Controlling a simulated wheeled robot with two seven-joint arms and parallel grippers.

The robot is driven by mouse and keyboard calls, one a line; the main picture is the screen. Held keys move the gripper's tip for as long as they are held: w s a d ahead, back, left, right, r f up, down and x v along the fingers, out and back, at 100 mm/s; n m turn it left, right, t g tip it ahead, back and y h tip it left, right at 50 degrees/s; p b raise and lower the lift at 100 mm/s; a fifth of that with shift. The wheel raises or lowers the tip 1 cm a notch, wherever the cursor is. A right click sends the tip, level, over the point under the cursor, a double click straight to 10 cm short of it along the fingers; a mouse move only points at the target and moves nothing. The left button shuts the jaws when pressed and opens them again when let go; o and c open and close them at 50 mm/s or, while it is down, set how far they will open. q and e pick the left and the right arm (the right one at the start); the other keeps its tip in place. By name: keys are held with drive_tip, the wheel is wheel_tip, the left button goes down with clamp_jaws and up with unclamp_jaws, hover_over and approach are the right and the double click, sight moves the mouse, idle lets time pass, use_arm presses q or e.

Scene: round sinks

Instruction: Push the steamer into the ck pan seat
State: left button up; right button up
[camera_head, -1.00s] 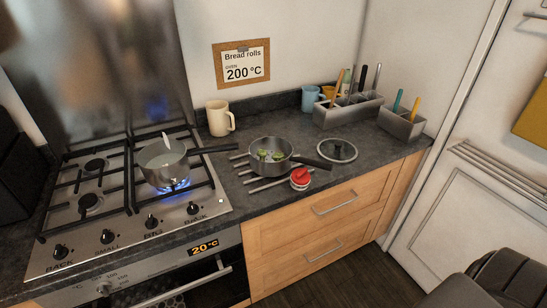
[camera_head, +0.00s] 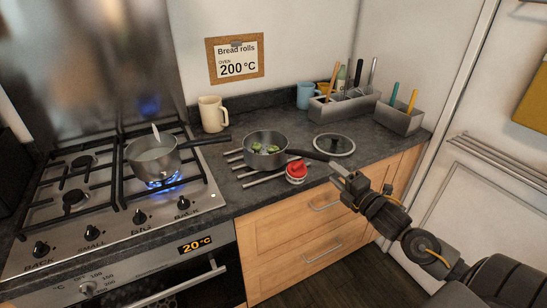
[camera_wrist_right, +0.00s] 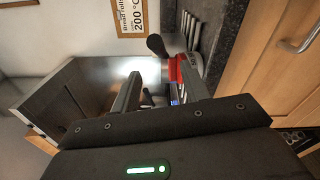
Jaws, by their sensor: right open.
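A dark grey pan with green pieces in it, which looks like the steamer (camera_head: 266,158), sits on a metal rack on the counter. Its black handle (camera_head: 308,154) points right. A grey saucepan (camera_head: 150,166) holding pale liquid, seemingly the pan to be fitted, stands on a lit burner, its handle pointing right. My right gripper (camera_head: 343,180) is open and empty, in front of the counter edge, right of and apart from the steamer. In the right wrist view, its two fingers (camera_wrist_right: 160,82) show with nothing between them held. My left gripper is out of view.
A small red-topped object (camera_head: 296,171) stands near the counter's front edge, close to my right gripper. A glass lid (camera_head: 334,145) lies right of the steamer. A cream mug (camera_head: 212,114) stands behind, and grey utensil boxes (camera_head: 345,105) stand at the back right.

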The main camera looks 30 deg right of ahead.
sight(319, 159)
drive_tip(key=w+p, duration=0.1)
drive_tip(key=w, duration=0.4)
drive_tip(key=shift+w, duration=0.35)
drive_tip(key=w, duration=0.1)
drive_tip(key=w+p, duration=0.2)
drive_tip(key=w, duration=0.1)
drive_tip(key=shift+w+r, duration=0.1)
drive_tip(key=shift+r, duration=0.15)
drive_tip(key=shift+w+a+f, duration=0.1)
drive_tip(key=shift+w, duration=0.45)
clamp_jaws()
